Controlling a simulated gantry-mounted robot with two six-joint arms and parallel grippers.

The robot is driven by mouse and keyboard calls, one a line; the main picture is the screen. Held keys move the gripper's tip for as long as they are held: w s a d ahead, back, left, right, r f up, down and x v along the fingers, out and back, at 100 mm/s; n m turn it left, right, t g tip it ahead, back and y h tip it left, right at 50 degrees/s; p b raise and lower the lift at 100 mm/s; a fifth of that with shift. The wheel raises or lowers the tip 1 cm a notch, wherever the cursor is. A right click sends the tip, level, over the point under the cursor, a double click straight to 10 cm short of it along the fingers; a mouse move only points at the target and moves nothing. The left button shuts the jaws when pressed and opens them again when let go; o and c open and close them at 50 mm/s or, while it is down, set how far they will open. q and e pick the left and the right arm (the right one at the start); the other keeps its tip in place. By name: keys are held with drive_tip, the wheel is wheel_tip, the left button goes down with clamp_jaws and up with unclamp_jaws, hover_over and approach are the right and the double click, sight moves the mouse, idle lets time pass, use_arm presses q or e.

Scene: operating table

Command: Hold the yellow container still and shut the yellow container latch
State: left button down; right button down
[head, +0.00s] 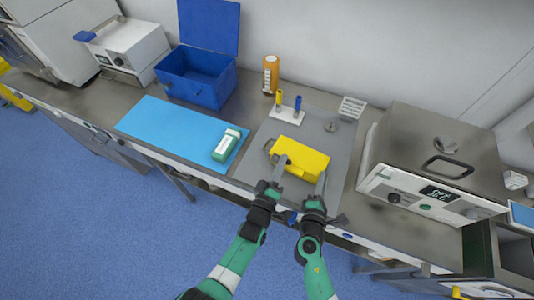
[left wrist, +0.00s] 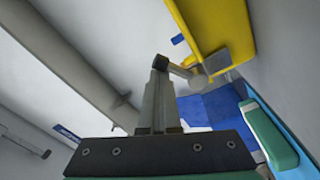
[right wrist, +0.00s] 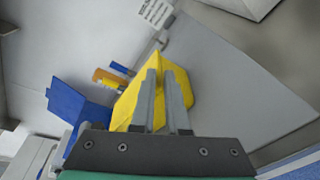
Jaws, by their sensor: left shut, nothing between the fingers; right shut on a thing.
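The yellow container (head: 304,157) lies on the grey mat in front of me, and its lid looks closed. My left gripper (head: 282,162) is shut and empty at its front left side, close to a grey part there. In the left wrist view the shut left fingers (left wrist: 160,65) are near a grey latch piece (left wrist: 198,76) on the yellow container (left wrist: 213,22). My right gripper (head: 321,178) is shut on the right end of the yellow container. In the right wrist view its fingers (right wrist: 164,80) lie across the yellow container (right wrist: 176,75). Whether the latch is fastened I cannot tell.
A green and white device (head: 226,145) lies on a blue mat (head: 160,125). A blue open box (head: 196,80), an orange bottle (head: 271,74) and a white rack (head: 287,116) stand behind. A steel bath (head: 430,165) stands right. The grey mat (head: 262,130) has free room around the container.

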use_arm(q)
drive_tip(key=shift+s+d+f, duration=0.1)
drive_tip(key=shift+d+f, duration=0.15)
drive_tip(key=shift+f, duration=0.3)
idle(0.5)
wheel_tip(320, 180, up, 4)
drive_tip(key=w+a, duration=0.1)
drive_tip(key=w, duration=0.1)
drive_tip(key=v, duration=1)
drive_tip(key=shift+a+f, duration=0.35)
drive_tip(key=shift+a, duration=0.05)
idle(2.2)
